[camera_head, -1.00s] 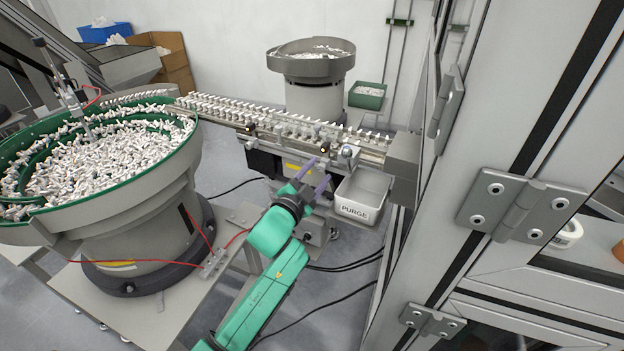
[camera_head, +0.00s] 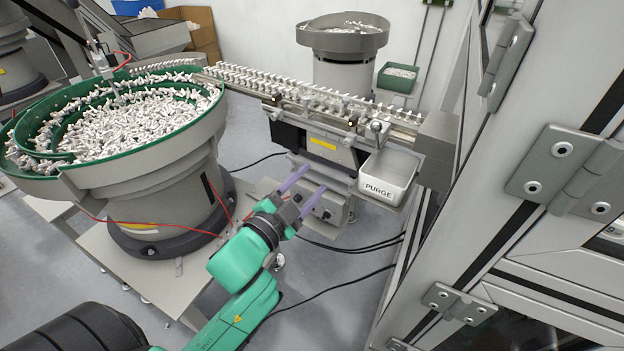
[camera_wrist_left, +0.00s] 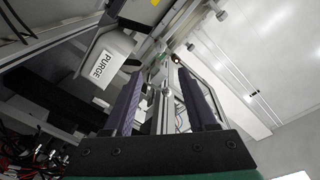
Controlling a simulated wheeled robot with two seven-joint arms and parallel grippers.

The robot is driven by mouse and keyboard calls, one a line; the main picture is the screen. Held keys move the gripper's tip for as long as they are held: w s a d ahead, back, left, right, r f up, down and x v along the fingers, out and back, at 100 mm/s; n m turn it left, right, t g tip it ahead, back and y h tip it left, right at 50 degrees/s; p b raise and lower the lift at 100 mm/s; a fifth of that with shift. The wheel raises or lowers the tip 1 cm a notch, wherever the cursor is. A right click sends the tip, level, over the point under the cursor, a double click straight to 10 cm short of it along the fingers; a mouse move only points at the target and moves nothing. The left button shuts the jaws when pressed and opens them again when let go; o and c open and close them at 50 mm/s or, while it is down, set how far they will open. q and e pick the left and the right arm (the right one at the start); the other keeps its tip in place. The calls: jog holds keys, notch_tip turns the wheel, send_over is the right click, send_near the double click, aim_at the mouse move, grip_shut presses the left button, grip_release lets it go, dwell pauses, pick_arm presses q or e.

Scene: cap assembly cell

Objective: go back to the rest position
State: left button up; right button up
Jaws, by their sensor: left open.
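My left gripper (camera_head: 303,189) is at the end of the green arm in the head view. Its two purple fingers are apart, with nothing between them. It is below and in front of the linear feeder track (camera_head: 320,100), to the left of the white PURGE bin (camera_head: 386,180), and touches neither. In the left wrist view the two dark purple fingers of the left gripper (camera_wrist_left: 160,98) stand apart and empty. The PURGE bin (camera_wrist_left: 108,62) shows there to their upper left. My right gripper is in neither view.
A large bowl feeder (camera_head: 150,185) full of white parts stands on a table at left. A second bowl (camera_head: 342,50) is behind the track. A hinged metal frame (camera_head: 500,200) closes off the right side. Black cables (camera_head: 350,247) run below.

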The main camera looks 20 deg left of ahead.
pick_arm(q)
jog(key=s+a+f+n+g+y, duration=0.1)
jog(key=s+a+f+g, duration=0.15)
jog(key=f, duration=0.95)
jog(key=s+a+f+n+g+y, duration=0.1)
jog(key=f+n+g, duration=0.15)
jog(key=f, duration=0.95)
jog(key=s+a+f+n+g, duration=0.1)
jog(key=f+g, duration=0.2)
jog(key=f, duration=0.9)
jog(key=s+a+f+n+g, duration=0.1)
jog(key=s+f+g, duration=0.2)
jog(key=s+f, duration=0.4)
jog(key=s+f+n+g, duration=0.1)
jog(key=s+f+g, duration=0.2)
jog(key=s+f, duration=0.5)
jog(key=s+a+f+n+g+y, duration=0.1)
jog(key=s+f, duration=0.6)
jog(key=s, duration=0.8)
jog(key=shift+s+a+f+n+g, duration=0.35)
jog(key=shift+n+g, duration=0.1)
jog(key=shift+g, duration=0.45)
